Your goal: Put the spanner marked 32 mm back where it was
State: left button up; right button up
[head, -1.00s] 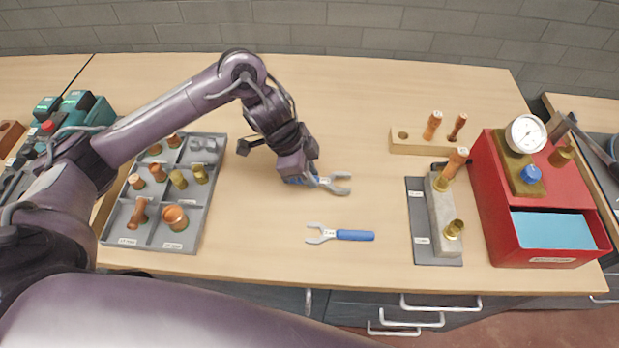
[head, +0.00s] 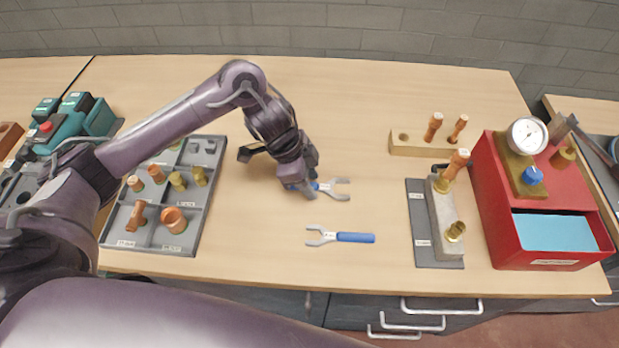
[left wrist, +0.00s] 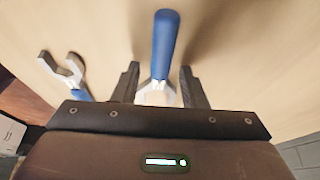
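Two open-ended spanners with grey jaws and blue handles lie on the wooden bench. The upper spanner (head: 338,189) points its jaw right, and its handle is partly hidden under my left gripper (head: 303,190). The lower spanner (head: 341,237) points its jaw left and lies free. Their size markings are too small to read. In the left wrist view, my left gripper (left wrist: 160,88) is open, with one finger on each side of the upper spanner's blue handle (left wrist: 164,50) and gaps showing. The lower spanner's jaw (left wrist: 64,72) shows at left. My right gripper is not in view.
A grey compartment tray (head: 197,240) with copper and brass fittings stands left. At right are a dark mat (head: 420,230) with a grey block, a wooden peg holder (head: 420,148) and a red box (head: 488,205) with a gauge. The bench around the lower spanner is clear.

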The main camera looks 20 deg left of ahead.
pick_arm(q)
jog(key=p+v, duration=0.2)
jog(key=v, duration=1)
jog(key=shift+r, duration=0.15)
